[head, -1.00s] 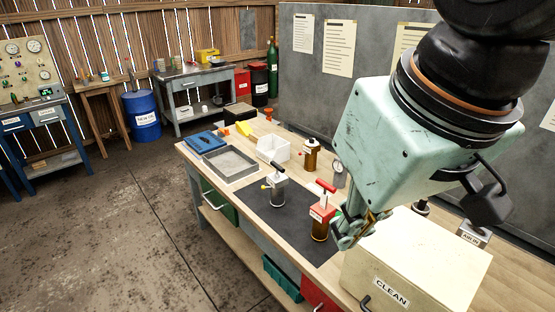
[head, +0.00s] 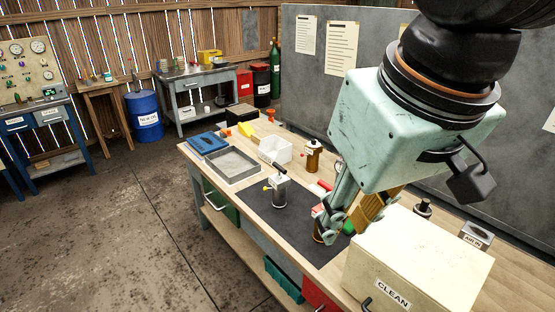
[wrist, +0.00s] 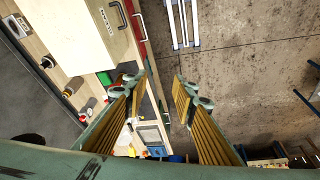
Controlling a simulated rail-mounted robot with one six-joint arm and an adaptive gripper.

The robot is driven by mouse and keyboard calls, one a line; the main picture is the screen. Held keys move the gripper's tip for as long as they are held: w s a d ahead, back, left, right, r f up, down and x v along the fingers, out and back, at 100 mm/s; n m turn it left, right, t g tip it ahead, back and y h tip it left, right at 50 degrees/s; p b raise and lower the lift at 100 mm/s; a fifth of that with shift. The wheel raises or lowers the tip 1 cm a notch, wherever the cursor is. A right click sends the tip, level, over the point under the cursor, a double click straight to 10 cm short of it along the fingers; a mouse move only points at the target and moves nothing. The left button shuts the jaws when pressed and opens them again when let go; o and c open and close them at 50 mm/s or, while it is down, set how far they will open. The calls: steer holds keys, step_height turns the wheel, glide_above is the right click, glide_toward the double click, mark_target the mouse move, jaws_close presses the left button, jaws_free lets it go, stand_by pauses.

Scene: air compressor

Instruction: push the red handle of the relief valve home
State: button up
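A silver valve with a dark handle (head: 279,186) stands to the left on the mat.
A cream box labelled CLEAN (head: 395,290) stands right of my gripper and also shows in the wrist view (wrist: 75,35). A grey tray (head: 232,166), white bin (head: 274,150) and blue case (head: 207,144) stand at the bench's far left. A grey panel rises behind.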

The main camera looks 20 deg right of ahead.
steer(key=w+d+r+p, duration=0.15)
steer(key=w+d, duration=0.25)
steer(key=w, duration=0.8)
steer(key=n+g+h+p, duration=0.2)
steer(key=n+g+p, duration=0.1)
steer(key=n+p, duration=0.15)
glide_above(326, 184)
steer(key=a, duration=0.2)
steer(key=s+a+x, duration=0.1)
steer(key=a+x, duration=0.2)
steer(key=x, duration=1.3)
steer(key=shift+s+a+f+m, duration=0.2)
steer(key=shift+s+f+m, duration=0.15)
steer(key=shift+s+f, duration=0.15)
steer(key=shift+f, duration=0.1)
steer(key=shift+x, duration=6.75)
steer(key=shift+c, duration=0.4)
jaws_close()
